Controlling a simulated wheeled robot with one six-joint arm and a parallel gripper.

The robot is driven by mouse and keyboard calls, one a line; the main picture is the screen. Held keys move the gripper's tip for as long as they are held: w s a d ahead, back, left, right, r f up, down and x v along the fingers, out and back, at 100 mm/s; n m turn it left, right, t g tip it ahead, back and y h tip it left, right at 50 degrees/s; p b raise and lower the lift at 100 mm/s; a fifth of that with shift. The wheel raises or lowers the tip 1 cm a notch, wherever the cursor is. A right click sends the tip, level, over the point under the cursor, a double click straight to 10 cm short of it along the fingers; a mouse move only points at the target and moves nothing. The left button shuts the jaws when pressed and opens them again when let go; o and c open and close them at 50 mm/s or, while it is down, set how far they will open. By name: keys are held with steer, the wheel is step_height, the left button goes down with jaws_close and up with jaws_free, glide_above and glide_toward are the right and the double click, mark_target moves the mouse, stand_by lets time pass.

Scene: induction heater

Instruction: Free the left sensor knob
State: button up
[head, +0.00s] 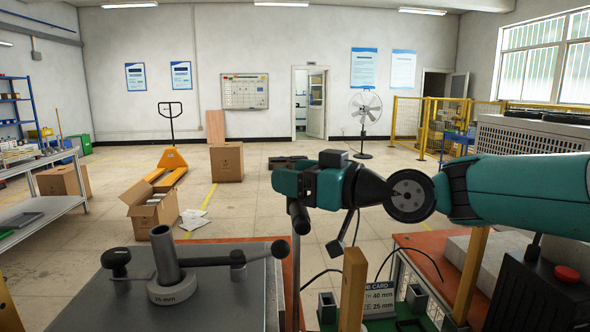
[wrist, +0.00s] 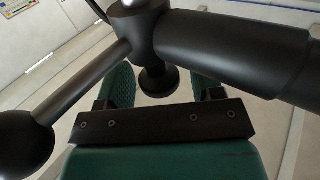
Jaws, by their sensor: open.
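In the wrist view, a small round black knob (wrist: 158,83) sits under a black hub with a ball-ended lever and a thick dark cylinder. My gripper (wrist: 165,80) is open, with one green finger on each side of that knob. I see no clear contact. In the head view, my gripper (head: 285,180) is above the right edge of the left table, at a dark post (head: 297,265) with a short black cylinder (head: 298,216). The knob's far side is hidden. I cannot tell whether it is the left sensor knob.
Wooden posts, a job card (head: 379,298) and a red-button box (head: 540,300) crowd the right.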

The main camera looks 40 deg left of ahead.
steer(key=shift+c, duration=0.2)
steer(key=c, duration=0.8)
steer(key=shift+w+r+n+g+p, duration=0.15)
steer(key=shift+n+g+p, duration=0.35)
steer(key=shift+n+g, duration=0.5)
steer(key=shift+c, duration=0.2)
steer(key=n+g+p, duration=0.1)
steer(key=g+p, duration=0.1)
steer(key=g+h+p, duration=0.1)
steer(key=p, duration=0.2)
steer(key=shift+a+r+n+g+p, duration=0.1)
steer(key=shift+r+n+g+p, duration=0.2)
steer(key=shift+r+n+g, duration=0.1)
steer(key=shift+f+b, duration=0.35)
steer(key=shift+b, duration=0.1)
steer(key=shift+r, duration=0.15)
steer(key=o, duration=0.9)
